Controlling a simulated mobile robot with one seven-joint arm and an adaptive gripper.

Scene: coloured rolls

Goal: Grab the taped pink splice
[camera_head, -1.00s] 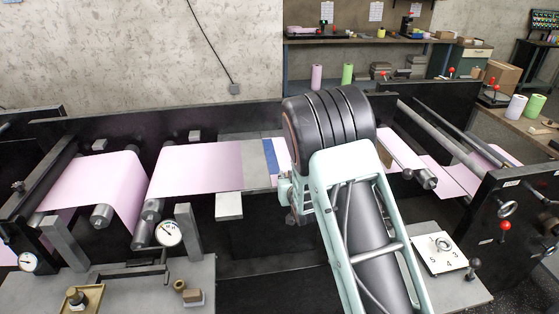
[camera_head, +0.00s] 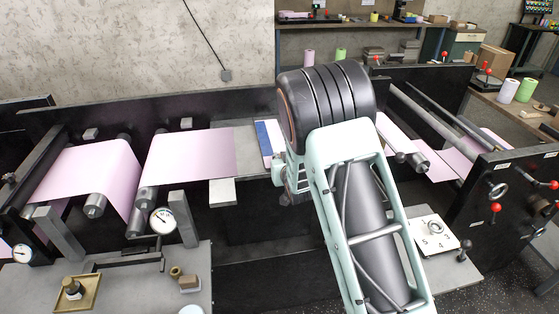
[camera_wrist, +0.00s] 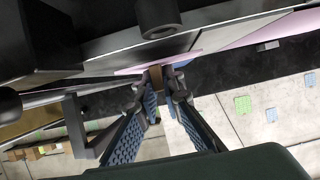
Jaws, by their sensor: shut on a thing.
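In the head view a pink web (camera_head: 190,157) lies over rollers on the left and ends at a grey plate. A blue strip (camera_head: 264,138) lies at the right of that plate, beside my arm. More pink web (camera_head: 439,163) shows right of my arm, which hides the stretch between. I take this to be the taped pink splice. My fingertips are hidden in the head view.
Metal rollers (camera_head: 95,205) and dark side frames bound the machine. A dial gauge (camera_head: 162,221) stands at the front left, and a numbered white plate (camera_head: 435,232) at the front right. Red-knobbed levers (camera_head: 495,208) stick out on the right frame.

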